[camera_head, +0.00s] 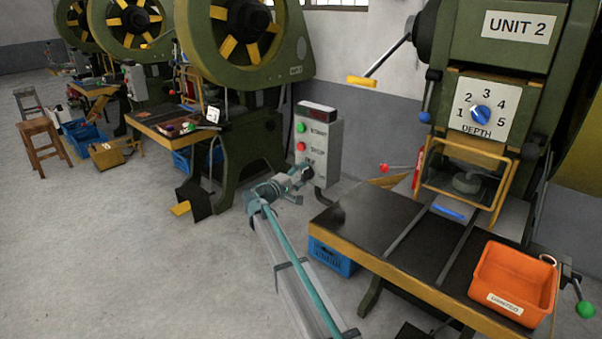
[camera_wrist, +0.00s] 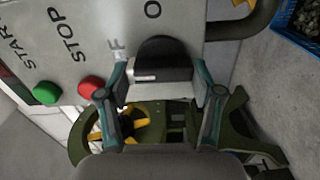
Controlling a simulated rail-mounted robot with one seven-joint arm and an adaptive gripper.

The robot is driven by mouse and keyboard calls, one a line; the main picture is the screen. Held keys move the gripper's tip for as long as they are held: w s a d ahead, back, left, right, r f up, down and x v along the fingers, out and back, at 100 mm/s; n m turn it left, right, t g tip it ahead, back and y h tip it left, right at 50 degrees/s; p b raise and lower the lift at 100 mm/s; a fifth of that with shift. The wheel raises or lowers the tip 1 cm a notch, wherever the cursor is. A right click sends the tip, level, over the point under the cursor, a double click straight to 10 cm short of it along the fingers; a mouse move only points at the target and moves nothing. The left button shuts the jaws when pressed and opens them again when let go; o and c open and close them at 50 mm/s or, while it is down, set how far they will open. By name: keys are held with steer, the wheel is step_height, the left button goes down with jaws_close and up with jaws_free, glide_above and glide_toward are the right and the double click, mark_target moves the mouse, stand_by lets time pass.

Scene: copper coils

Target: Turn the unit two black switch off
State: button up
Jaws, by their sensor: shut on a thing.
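The black switch (camera_wrist: 163,56) is a round knob with a pale line on its grip, on the grey control box (camera_head: 326,140). In the wrist view it sits between the fingertips of my gripper (camera_wrist: 162,88), which is shut on it. The lettering beside the knob is partly hidden; an O and an F show. In the head view my gripper (camera_head: 300,173) reaches the lower part of the box and mostly hides the switch.
A green START button (camera_wrist: 46,92) and a red STOP button (camera_wrist: 90,87) are close to the knob. The UNIT 2 press (camera_head: 500,50) stands right, its black table (camera_head: 385,225) holding an orange bin (camera_head: 512,275). A blue crate (camera_head: 332,258) sits below.

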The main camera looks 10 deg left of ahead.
steer(key=shift+n, duration=0.5)
steer(key=o, duration=1.1)
steer(key=shift+o, duration=0.2)
steer(key=shift+s, duration=0.1)
steer(key=v, duration=1.2)
